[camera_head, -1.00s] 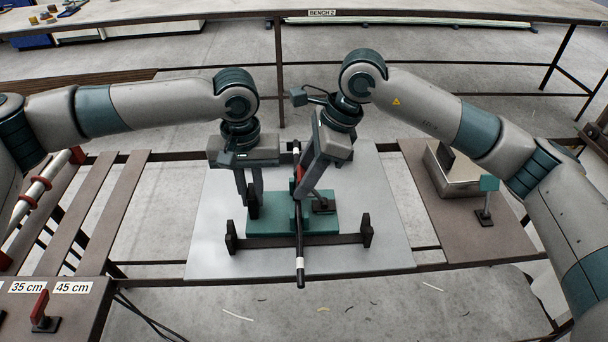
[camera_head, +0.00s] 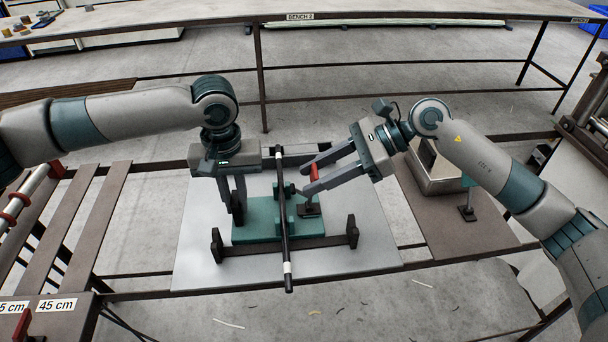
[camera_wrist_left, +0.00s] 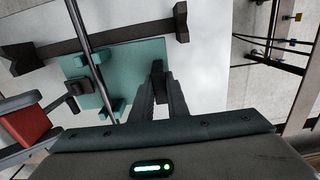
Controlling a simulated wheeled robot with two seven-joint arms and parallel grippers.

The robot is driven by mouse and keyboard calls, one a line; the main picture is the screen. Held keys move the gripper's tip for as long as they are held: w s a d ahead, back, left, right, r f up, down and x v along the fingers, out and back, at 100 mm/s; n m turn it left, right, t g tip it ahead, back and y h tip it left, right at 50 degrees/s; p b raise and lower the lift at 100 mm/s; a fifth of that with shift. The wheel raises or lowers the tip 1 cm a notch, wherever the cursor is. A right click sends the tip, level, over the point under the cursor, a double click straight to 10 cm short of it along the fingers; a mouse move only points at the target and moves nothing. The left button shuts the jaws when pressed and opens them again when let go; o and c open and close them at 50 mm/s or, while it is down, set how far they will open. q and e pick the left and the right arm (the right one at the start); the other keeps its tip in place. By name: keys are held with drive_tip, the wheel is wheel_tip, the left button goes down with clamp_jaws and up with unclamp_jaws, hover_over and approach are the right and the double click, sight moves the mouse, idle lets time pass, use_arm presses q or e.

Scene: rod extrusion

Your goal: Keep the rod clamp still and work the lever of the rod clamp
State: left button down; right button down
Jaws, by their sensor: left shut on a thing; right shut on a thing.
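The rod clamp has a green base plate (camera_head: 262,215), also in the left wrist view (camera_wrist_left: 127,68), lying on a pale sheet. A dark rod (camera_head: 285,230) with white bands runs across the clamp. My left gripper (camera_head: 238,212) points down at the plate's left side, shut on a dark upright part of the clamp; its fingers show in the left wrist view (camera_wrist_left: 158,90). The red-handled lever (camera_head: 314,174) stands about upright right of the rod. My right gripper (camera_head: 305,178) reaches in from the right, tilted nearly sideways, its fingers either side of the red handle.
Dark end supports (camera_head: 352,231) stand on a bar in front of the plate. A box-like device (camera_head: 436,168) sits on the brown board to the right. Labels and a red lever (camera_head: 22,325) are at front left. The pale sheet (camera_head: 200,265) is otherwise mostly clear.

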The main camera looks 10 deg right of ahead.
drive_tip(key=shift+d+f+y, duration=0.25)
drive_tip(key=shift+d+y, duration=0.3)
drive_tip(key=shift+d, duration=0.1)
drive_tip(key=shift+d+f+y, duration=0.25)
drive_tip(key=shift+d+y, duration=0.35)
drive_tip(key=shift+d, duration=0.1)
drive_tip(key=shift+d+f+y, duration=0.25)
drive_tip(key=shift+d+y, duration=0.3)
drive_tip(key=shift+d, duration=0.1)
drive_tip(key=shift+f, duration=0.1)
drive_tip(key=c, duration=1.1)
unclamp_jaws()
drive_tip(key=v, duration=1.2)
use_arm(q)
drive_tip(key=c, duration=1.6)
unclamp_jaws()
drive_tip(key=shift+c, duration=0.2)
